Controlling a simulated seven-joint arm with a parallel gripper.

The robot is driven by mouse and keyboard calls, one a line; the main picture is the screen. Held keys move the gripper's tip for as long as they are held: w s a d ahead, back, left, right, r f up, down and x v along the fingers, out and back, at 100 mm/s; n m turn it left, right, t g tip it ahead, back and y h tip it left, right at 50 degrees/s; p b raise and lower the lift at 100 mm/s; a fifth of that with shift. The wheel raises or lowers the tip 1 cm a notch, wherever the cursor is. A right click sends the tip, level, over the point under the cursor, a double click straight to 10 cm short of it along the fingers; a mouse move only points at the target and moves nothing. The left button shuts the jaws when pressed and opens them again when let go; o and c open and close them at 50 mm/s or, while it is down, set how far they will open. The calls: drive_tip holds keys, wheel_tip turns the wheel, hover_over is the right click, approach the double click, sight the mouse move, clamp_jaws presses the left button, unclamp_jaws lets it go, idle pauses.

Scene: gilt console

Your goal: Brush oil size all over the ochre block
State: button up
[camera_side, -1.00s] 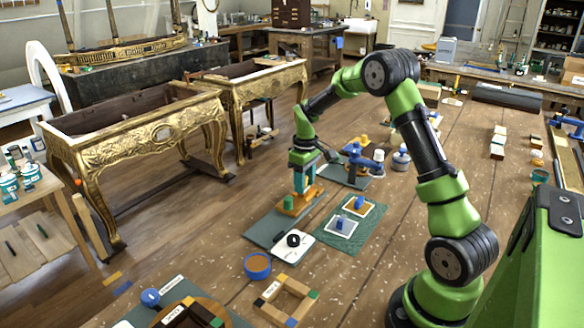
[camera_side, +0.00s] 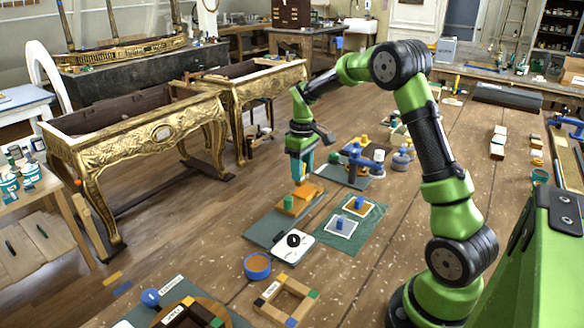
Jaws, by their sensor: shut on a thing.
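My gripper (camera_side: 301,172) points down over the near-left work area. Its jaws are closed on a slim tool, probably the brush, which is mostly hidden by the fingers. The ochre block (camera_side: 310,194) appears as a low orange slab lying just below the gripper on a grey-green board (camera_side: 263,231). The tool's lower end is just above or touching the slab; I cannot tell which. A small green peg (camera_side: 289,202) stands at the slab's near-left end. Any oil size on the slab is too small to make out.
A green mat (camera_side: 330,241) with two framed squares and blue knobs lies to the right. A white plate with a black ring (camera_side: 293,246) and a blue-rimmed bowl (camera_side: 257,266) are nearer. A blue stand (camera_side: 362,160) is close behind-right. Gilt consoles (camera_side: 140,130) stand left.

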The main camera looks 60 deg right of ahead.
drive_tip(key=shift+r, duration=1.45)
drive_tip(key=shift+a, duration=0.1)
